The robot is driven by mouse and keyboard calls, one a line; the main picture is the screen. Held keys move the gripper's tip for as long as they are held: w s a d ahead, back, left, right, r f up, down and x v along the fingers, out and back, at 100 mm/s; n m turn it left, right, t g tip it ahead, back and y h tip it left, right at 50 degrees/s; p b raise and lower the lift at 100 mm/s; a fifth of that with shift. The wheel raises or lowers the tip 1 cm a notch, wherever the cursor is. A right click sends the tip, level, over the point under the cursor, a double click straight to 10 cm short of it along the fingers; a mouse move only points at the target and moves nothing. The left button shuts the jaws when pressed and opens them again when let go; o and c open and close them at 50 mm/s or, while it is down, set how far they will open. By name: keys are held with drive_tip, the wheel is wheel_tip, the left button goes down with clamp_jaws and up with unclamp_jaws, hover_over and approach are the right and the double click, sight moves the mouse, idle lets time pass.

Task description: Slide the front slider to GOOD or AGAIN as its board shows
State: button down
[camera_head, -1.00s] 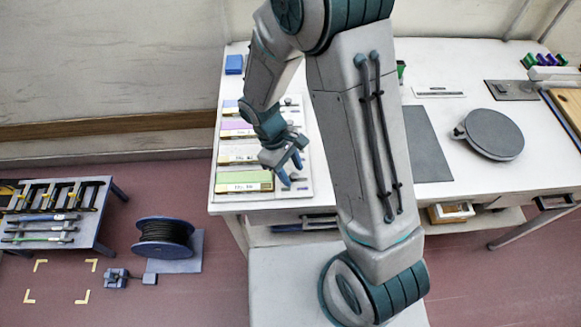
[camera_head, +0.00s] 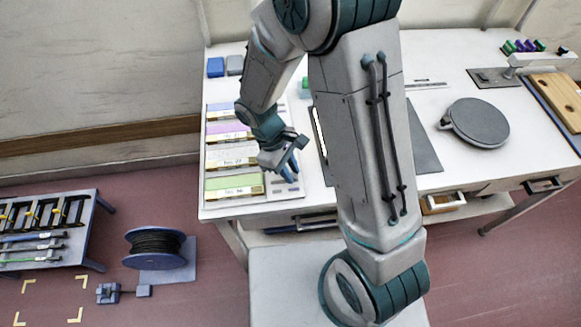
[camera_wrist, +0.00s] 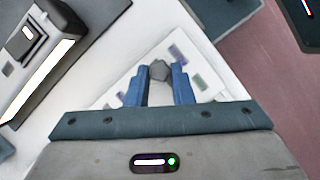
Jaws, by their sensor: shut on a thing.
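My gripper (camera_head: 290,172) is at the right side of the slider panel (camera_head: 301,195) on the white table. Its two blue fingers show in the wrist view (camera_wrist: 159,84), shut on a grey knob (camera_wrist: 159,70) between their tips. In the head view the knob is mostly hidden by the fingers, level with the front row. The front board (camera_head: 234,185) has a green strip with a pale label below; its lettering is too small to read.
Blue and grey blocks (camera_head: 215,67) stand at the table's back left. A dark mat (camera_head: 424,140) and a round grey disc (camera_head: 478,122) lie to the right, beyond my arm. A cable reel (camera_head: 155,246) and a low rack (camera_head: 45,232) stand on the floor at left.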

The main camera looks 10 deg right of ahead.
drive_tip(key=shift+d, duration=0.2)
drive_tip(key=c, duration=1.3)
unclamp_jaws()
drive_tip(key=shift+d, duration=0.1)
drive_tip(key=shift+o, duration=0.2)
drive_tip(key=shift+r, duration=0.1)
drive_tip(key=shift+w+a+r, duration=0.15)
drive_tip(key=shift+a+r, duration=0.1)
drive_tip(key=shift+r, duration=0.05)
drive_tip(key=b+v, duration=0.1)
drive_tip(key=v, duration=1.2)
